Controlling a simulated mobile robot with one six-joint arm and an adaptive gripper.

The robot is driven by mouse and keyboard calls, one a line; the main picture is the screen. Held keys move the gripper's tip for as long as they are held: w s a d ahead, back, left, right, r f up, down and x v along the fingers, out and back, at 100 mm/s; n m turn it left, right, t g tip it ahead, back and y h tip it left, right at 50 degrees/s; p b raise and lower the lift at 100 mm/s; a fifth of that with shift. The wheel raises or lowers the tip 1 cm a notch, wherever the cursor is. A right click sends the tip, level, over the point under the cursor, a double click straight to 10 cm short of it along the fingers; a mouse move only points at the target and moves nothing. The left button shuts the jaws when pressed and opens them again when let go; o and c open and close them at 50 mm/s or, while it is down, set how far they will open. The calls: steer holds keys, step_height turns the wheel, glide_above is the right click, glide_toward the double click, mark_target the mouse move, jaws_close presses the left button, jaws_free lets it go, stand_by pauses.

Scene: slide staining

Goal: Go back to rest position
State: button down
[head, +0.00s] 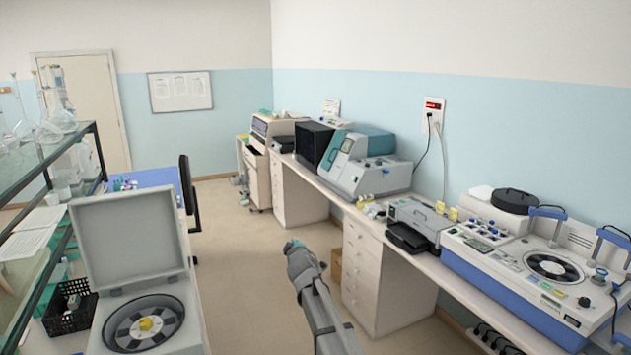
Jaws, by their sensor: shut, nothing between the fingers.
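My gripper (294,247) shows in the lower middle of the head view, at the end of my grey arm, which reaches up from the bottom edge. It is shut and holds nothing. It is over the open floor of the aisle, to the left of the right-hand bench drawers and apart from them.
An open-lidded centrifuge (145,322) stands at the lower left, beside glass shelving (50,160). The right bench (330,190) carries a printer (420,215), analysers and a blue-white staining machine (540,275). A cardboard box (336,265) sits by the drawers (362,275). The aisle floor (240,235) is clear.

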steer(key=s+d+f+m+g+h+b, duration=0.5)
steer(key=s+d+f+m+g, duration=0.35)
steer(key=s+d+f, duration=0.9)
steer(key=s+d+f+m+g+b, duration=0.1)
steer(key=s+d+f+m+g, duration=0.1)
steer(key=s, duration=0.5)
steer(key=s+d+f+m+g+y+b, duration=0.1)
steer(key=s+d+f+g+b, duration=0.1)
steer(key=s, duration=0.5)
steer(key=s+d+f+m+g+b, duration=0.2)
steer(key=s+f+g, duration=0.1)
steer(key=s+f, duration=0.2)
steer(key=shift+s+d+f+m+g+y, duration=0.2)
steer(key=shift+s+f+m+g+y, duration=0.2)
steer(key=shift+s, duration=0.65)
steer(key=shift+a, duration=0.1)
